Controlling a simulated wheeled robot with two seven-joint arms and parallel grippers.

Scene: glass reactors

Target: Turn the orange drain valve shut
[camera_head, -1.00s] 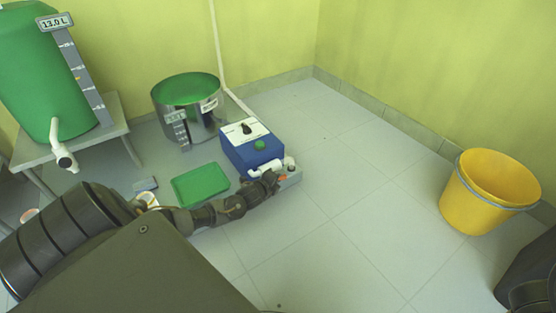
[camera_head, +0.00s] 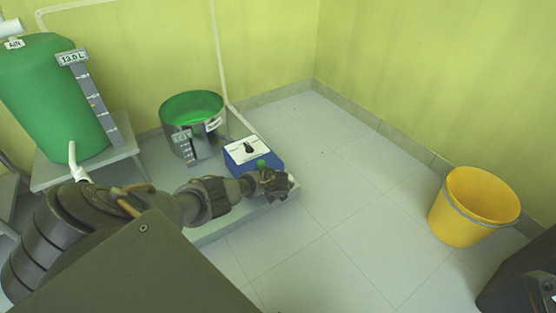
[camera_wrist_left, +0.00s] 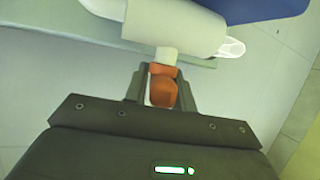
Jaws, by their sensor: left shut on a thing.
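The orange drain valve (camera_wrist_left: 163,92) hangs below a white pipe (camera_wrist_left: 175,28) in the left wrist view. My left gripper (camera_wrist_left: 160,88) is shut on its orange handle, with a finger on each side. In the head view my left gripper (camera_head: 272,184) is at the front of a blue box (camera_head: 270,157) with a white top. The gripper and arm hide the valve and pipe there.
A steel pot with a green inside (camera_head: 190,112) stands behind the blue box. A green tank (camera_head: 55,100) stands on a grey table (camera_head: 45,172) at left. A yellow bucket (camera_head: 460,215) stands on the floor at right. The floor between is clear.

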